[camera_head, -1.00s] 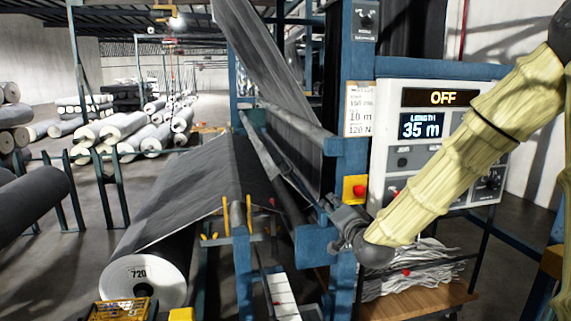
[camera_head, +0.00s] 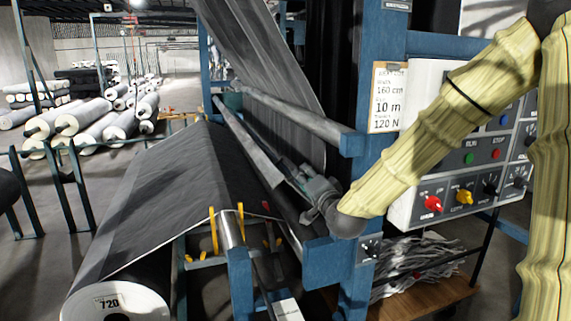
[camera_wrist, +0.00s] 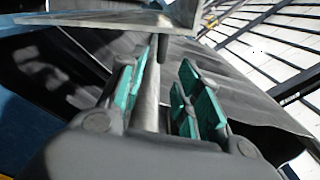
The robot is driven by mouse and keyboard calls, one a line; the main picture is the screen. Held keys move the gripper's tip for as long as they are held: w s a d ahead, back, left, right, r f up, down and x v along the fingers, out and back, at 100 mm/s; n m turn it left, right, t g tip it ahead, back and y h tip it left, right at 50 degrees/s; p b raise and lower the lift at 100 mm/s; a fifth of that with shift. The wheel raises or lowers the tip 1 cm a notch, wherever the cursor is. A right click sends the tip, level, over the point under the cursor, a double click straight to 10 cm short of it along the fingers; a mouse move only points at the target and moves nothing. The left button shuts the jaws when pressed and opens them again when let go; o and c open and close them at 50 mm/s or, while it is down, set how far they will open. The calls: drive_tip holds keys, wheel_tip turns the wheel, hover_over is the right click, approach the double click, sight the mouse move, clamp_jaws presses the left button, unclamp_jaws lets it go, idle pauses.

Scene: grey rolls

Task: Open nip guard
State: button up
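The nip guard appears to be the long grey metal plate (camera_head: 248,145) that slants along the machine beside the dark fabric in the head view. In the wrist view, a flat metal plate with an upright edge (camera_wrist: 105,18) crosses the top, just beyond the fingers. My gripper (camera_head: 290,170) is at the near end of this plate. In the wrist view its green-padded fingers (camera_wrist: 165,72) are spread apart. A grey metal bar (camera_wrist: 150,105) shows in the gap between them; I cannot tell whether either finger touches it.
A blue post (camera_head: 372,150) and the control panel (camera_head: 445,190) with red and yellow knobs stand close right of my gripper. A large fabric roll (camera_head: 115,302) and yellow-tipped brackets (camera_head: 213,232) are at front left. Stacked rolls (camera_head: 85,120) lie further back.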

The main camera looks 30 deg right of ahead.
sight(293, 165)
drive_tip(key=p+x, duration=0.3)
drive_tip(key=x, duration=0.7)
drive_tip(key=shift+w, duration=0.25)
drive_tip(key=shift+w, duration=0.1)
drive_tip(key=shift+a, duration=0.1)
clamp_jaws()
